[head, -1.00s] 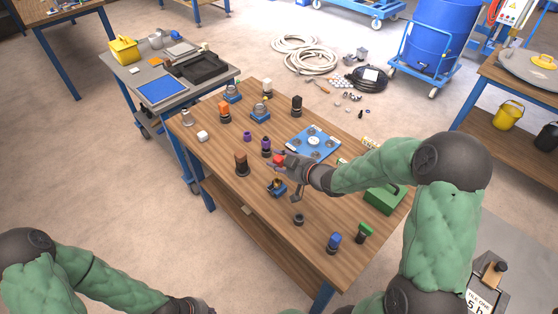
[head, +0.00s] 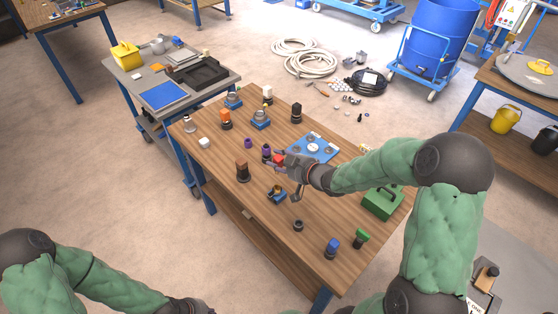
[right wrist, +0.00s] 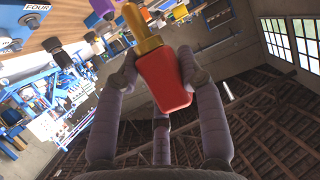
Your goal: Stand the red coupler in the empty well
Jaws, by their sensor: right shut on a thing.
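The red coupler (head: 279,160) is in my right gripper (head: 284,164), above the table's middle. In the right wrist view, the fingers (right wrist: 160,75) are shut around the coupler's red body (right wrist: 165,85), and its gold neck (right wrist: 140,30) points up in the picture. The blue plate with round wells (head: 324,146) lies just behind and right of my right gripper, which covers its near-left part. I cannot tell which well is empty. A plate label reading FOUR (right wrist: 37,8) shows at the wrist view's top left. My left gripper (head: 195,305) is at the bottom edge, partly cut off.
A purple-topped piece (head: 266,149) stands close left of the gripper. A brown-topped piece (head: 242,170) and a blue holder (head: 277,193) stand nearer. A green box (head: 382,202) stands under my right forearm. The table (head: 265,225) is clear at its near left.

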